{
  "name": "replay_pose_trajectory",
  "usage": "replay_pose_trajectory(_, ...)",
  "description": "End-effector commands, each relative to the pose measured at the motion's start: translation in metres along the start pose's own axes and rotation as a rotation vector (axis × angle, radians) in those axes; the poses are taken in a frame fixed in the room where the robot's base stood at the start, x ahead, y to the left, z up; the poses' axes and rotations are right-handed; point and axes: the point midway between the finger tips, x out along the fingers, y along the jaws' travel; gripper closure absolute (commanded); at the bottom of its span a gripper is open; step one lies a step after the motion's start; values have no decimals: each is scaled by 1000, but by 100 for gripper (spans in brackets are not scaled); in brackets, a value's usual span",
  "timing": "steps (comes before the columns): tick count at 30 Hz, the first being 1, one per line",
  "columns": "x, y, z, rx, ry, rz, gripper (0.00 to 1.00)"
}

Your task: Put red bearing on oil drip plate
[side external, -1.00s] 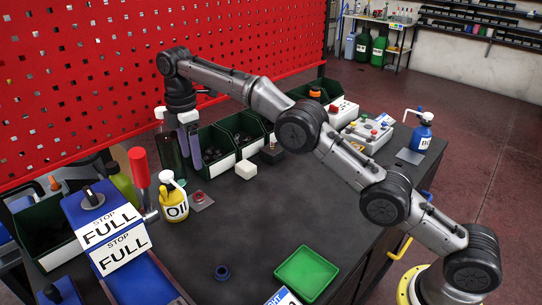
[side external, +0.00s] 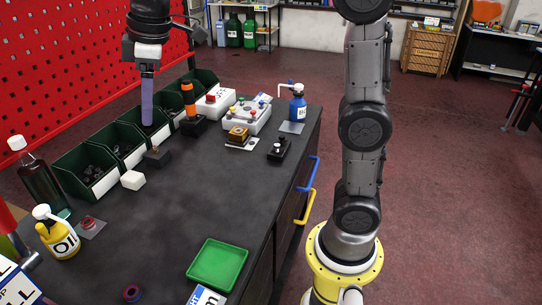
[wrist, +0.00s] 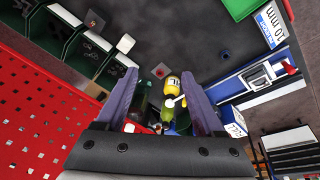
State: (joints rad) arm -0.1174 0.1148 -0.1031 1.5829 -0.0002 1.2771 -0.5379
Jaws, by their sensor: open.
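A small red ring-shaped part, looking like the red bearing (side external: 87,222), sits on a small grey plate (side external: 97,232) beside the yellow oil can (side external: 62,240) in the side view. This plate looks like the oil drip plate; it also shows in the wrist view (wrist: 154,72). A dark ring (side external: 132,293) lies separately on the table near the bottom edge, and also shows in the wrist view (wrist: 224,56). My gripper (side external: 147,112) hangs above the table near the green bins. In the wrist view its purple fingers (wrist: 160,85) are apart with nothing gripped between them.
Green bins (side external: 90,172) line the red pegboard. A white block (side external: 132,180) and a dark block (side external: 157,156) stand before them. A green tray (side external: 217,264) lies near the front edge. A blue bottle (side external: 298,107) stands behind. The table's middle is clear.

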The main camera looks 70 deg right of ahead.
Motion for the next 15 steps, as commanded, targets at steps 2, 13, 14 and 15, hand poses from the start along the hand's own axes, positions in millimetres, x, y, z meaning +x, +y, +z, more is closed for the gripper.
replay_pose_trajectory(2,-10,-13,33,82,25,19,30)
replay_pose_trajectory(13,4,-81,173,467,145,84,30)
replay_pose_trajectory(14,8,-86,182,494,155,88,30)
replay_pose_trajectory(15,13,-92,193,526,165,91,30)
